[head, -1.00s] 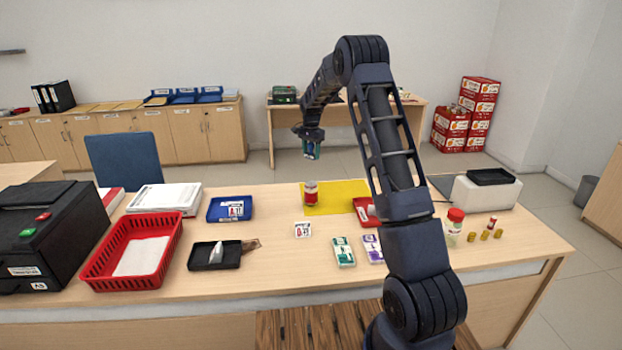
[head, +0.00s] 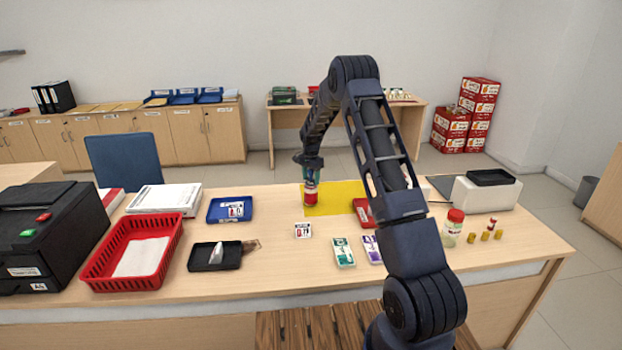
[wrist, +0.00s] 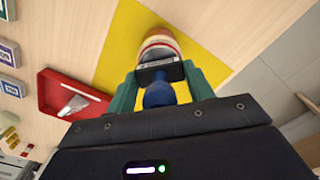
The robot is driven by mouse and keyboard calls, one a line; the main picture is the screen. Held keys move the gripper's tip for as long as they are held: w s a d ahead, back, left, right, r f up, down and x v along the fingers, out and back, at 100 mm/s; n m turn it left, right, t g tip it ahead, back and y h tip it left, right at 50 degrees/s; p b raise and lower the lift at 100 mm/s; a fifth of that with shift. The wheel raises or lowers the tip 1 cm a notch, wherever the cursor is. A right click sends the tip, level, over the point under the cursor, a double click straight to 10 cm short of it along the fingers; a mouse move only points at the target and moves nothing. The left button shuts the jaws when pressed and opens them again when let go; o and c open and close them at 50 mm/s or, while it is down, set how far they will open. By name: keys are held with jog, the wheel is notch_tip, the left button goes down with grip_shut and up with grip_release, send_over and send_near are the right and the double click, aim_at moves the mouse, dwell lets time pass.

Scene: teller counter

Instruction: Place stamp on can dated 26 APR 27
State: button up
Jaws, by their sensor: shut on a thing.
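My gripper (head: 310,172) points down over the can and is shut on the stamp. In the wrist view, the stamp has a blue handle (wrist: 159,95) between the green fingers and a black body beyond it. The can (head: 311,198), red and whitish, stands on the yellow mat (head: 343,196) near its left edge. In the wrist view the can (wrist: 157,42) is right behind the stamp, which hides part of it. I cannot tell whether stamp and can touch. The date on the can is not readable.
A red tray (head: 361,211) lies right of the can, partly behind my arm. A red-lidded jar (head: 453,228) stands at right. A blue tray (head: 215,209) and black tray (head: 203,260) are left.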

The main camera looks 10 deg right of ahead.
jog(key=o, duration=1)
jog(key=shift+f, duration=0.1)
notch_tip(320, 180, up, 12)
jog(key=shift+r, duration=0.2)
jog(key=s+d+r+n+t, duration=0.15)
jog(key=s+d+r, duration=0.25)
jog(key=s+r, duration=0.8)
jog(key=s+d+r+n+t, duration=0.1)
jog(key=s+d+r+n, duration=0.3)
jog(key=s+r, duration=0.8)
jog(key=s+d+f+n, duration=0.1)
jog(key=s, duration=0.9)
jog(key=s+d+f+n+t, duration=0.1)
jog(key=s+d, duration=0.1)
jog(key=s, duration=0.9)
jog(key=s+d+f+n+t, duration=0.1)
jog(key=s+d+f, duration=0.1)
jog(key=s, duration=0.9)
jog(key=shift+n, duration=0.25)
